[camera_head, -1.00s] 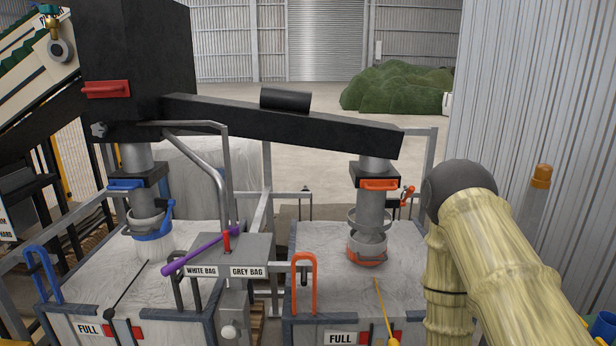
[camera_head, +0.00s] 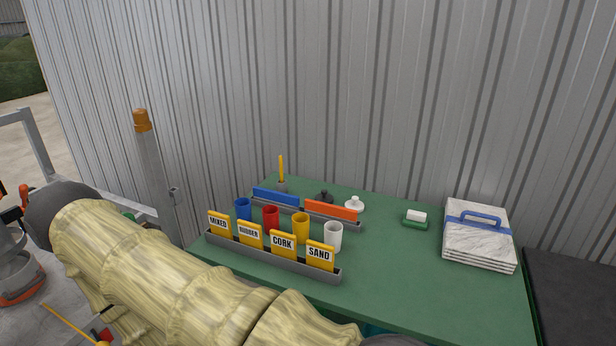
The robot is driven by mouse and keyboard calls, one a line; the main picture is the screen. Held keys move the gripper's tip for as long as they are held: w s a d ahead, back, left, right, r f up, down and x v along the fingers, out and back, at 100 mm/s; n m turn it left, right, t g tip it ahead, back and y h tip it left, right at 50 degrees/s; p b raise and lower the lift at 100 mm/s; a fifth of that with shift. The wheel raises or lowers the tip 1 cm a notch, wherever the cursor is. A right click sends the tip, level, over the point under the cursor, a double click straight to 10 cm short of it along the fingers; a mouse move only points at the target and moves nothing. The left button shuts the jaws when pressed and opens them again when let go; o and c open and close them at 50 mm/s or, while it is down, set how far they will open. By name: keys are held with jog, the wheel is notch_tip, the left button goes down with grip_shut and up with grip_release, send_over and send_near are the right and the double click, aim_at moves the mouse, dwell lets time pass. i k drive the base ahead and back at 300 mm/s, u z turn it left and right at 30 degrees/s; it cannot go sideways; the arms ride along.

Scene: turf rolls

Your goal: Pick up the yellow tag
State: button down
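Several yellow tags stand upright in a row in a grey holder (camera_head: 270,263) on the green table. From left to right they are labelled MIXED (camera_head: 219,224), RUBBER (camera_head: 250,235), CORK (camera_head: 284,245) and SAND (camera_head: 320,257). The tags look alike apart from their words. My arm crosses the lower left, in front of the table. My gripper is outside the view, so its opening and anything in it are hidden.
Blue, red, yellow and white cups (camera_head: 333,237) stand just behind the tags. Behind them is a rack with blue and orange bars (camera_head: 331,210). A green-and-white block (camera_head: 415,219) and folded bags (camera_head: 478,240) are to the right. The table's front right (camera_head: 430,295) is clear. A corrugated wall stands behind.

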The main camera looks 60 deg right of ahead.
aim_at(318, 256)
jog(key=z, duration=2.15)
